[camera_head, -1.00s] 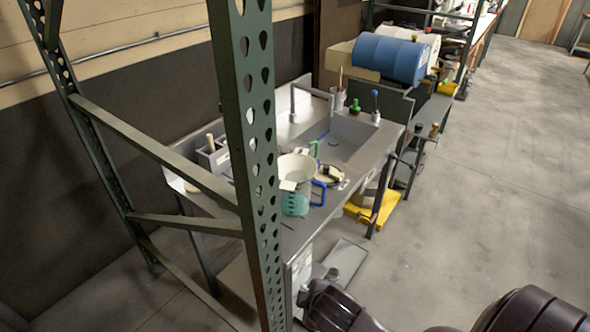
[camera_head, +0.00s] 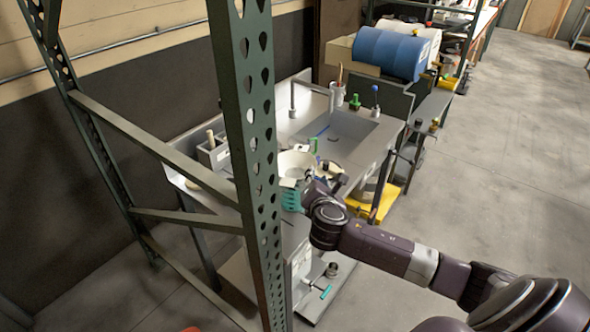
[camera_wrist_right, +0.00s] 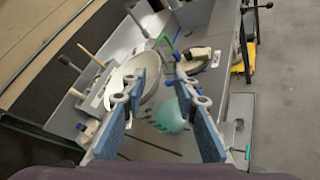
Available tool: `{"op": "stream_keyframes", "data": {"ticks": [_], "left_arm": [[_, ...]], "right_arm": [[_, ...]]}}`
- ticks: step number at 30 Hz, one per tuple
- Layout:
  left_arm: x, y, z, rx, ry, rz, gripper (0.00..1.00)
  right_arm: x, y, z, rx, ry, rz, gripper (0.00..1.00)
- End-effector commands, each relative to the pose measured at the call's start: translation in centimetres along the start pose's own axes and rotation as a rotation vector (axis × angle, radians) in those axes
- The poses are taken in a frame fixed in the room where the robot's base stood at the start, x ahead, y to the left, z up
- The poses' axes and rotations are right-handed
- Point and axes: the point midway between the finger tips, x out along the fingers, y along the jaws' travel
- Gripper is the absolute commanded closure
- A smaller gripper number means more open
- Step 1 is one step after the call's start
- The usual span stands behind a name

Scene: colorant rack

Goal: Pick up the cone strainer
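I cannot tell whether a finger touches the strainer. My left gripper is not in view.
A green rack post (camera_head: 250,150) stands in front of the table (camera_head: 352,160). A grey box (camera_head: 213,154) with a stick is at the left, and a faucet (camera_head: 312,88) is behind. Open floor (camera_head: 500,190) lies to the right.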

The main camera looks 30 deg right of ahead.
Motion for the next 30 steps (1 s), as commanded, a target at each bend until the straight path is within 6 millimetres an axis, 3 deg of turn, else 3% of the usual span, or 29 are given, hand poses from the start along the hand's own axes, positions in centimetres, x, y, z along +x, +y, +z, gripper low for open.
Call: {"op": "stream_keyframes", "data": {"ticks": [12, 23, 30], "left_arm": [[-1.9, 0.1, -0.2, 0.0, 0.001, 0.002, 0.6], [-2.0, 0.2, -0.3, 0.001, 0.002, 0.002, 0.6], [-2.0, 0.2, -0.3, 0.001, 0.002, 0.002, 0.6]], "right_arm": [[4.2, 0.5, -0.3, 0.002, 0.0, -0.001, 0.73], [4.8, 0.4, -0.5, 0.002, 0.001, -0.001, 0.73], [4.8, 0.4, -0.4, 0.002, 0.001, -0.001, 0.99]]}}
